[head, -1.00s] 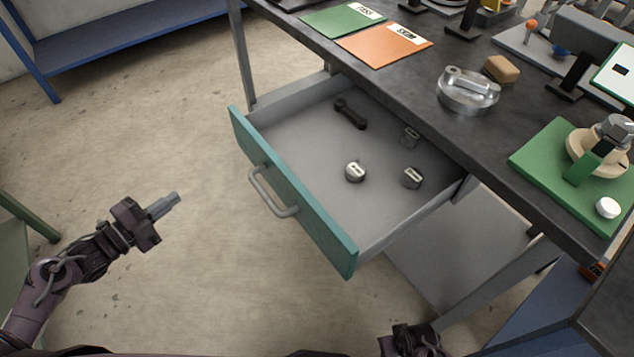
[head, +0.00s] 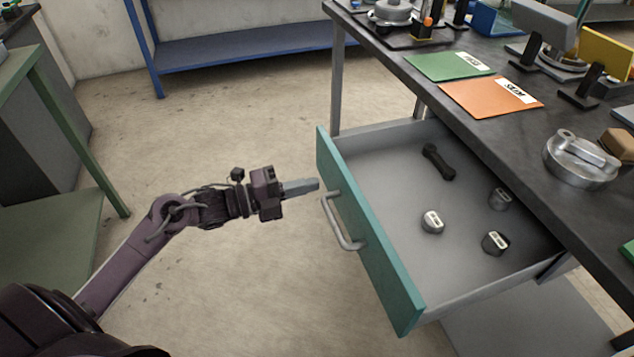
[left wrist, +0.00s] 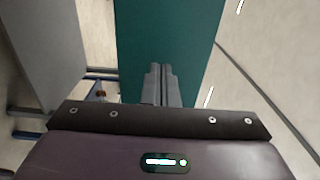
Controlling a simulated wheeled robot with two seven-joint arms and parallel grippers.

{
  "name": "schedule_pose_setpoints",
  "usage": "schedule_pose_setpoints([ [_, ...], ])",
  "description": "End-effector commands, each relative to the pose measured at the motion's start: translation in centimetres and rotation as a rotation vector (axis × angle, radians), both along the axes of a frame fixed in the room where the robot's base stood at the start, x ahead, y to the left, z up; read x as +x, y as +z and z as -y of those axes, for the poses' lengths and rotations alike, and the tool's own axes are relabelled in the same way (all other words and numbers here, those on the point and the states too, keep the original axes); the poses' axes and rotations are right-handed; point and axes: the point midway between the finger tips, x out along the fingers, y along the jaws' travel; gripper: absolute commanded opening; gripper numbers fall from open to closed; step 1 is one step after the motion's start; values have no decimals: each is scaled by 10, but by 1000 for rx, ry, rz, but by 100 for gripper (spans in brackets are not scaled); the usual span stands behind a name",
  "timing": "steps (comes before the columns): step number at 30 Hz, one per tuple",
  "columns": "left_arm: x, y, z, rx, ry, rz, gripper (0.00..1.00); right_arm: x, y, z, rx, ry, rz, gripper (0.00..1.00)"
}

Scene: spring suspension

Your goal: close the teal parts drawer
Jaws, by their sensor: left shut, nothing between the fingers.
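The teal parts drawer (head: 372,240) is pulled out from under the dark workbench, its teal front facing left toward my arm. A grey bar handle (head: 343,222) is fixed on the front. Inside the grey tray lie a black wrench-like part (head: 438,162) and several small metal pieces, one of them a round metal piece (head: 432,222). My left gripper (head: 316,184) is shut and empty, its fingertips just left of the drawer front near the handle's far end. In the left wrist view the shut fingers (left wrist: 161,84) point at the teal front (left wrist: 168,35). My right gripper is out of view.
The workbench (head: 500,140) above holds a green folder (head: 447,65), an orange folder (head: 490,97) and a round metal part (head: 580,160). A green table (head: 45,230) stands at left, a blue shelf (head: 240,45) behind. The floor left of the drawer is clear.

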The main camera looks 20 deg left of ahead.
Motion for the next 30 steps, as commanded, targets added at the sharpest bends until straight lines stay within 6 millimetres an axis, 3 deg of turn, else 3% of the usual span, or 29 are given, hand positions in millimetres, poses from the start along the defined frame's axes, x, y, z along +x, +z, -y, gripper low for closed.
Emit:
schedule_pose_setpoints([
  [7, 16, 0, 17, 0, 1, 1, 0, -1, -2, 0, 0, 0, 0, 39],
  [23, 19, -1, 22, 1, 0, 1, 0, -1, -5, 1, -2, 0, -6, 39],
  [30, 38, -1, 42, -1, -1, 5, 0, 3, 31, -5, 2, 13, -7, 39],
])
